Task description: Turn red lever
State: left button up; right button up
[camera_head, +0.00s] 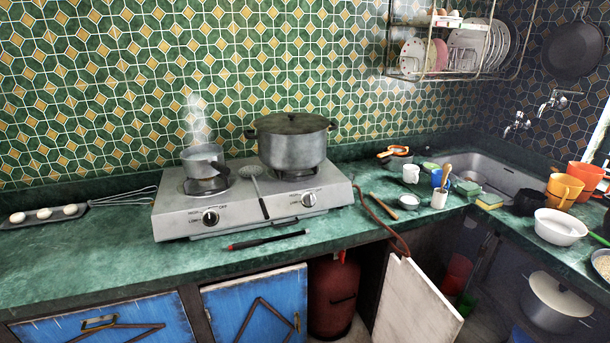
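A small red lever (341,256) shows at the top of a dark red gas cylinder (332,298) under the counter. A reddish-brown hose (382,220) runs over the counter edge near the stove. Neither of my grippers is in view.
A two-burner gas stove (235,222) holds a small pan (204,160) and a large lidded pot (291,145). Utensils and cups lie near the sink (490,175).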

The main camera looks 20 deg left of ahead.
aim_at(341, 255)
jog(key=z, duration=1.2)
jog(key=i, duration=0.75)
jog(key=u, duration=0.6)
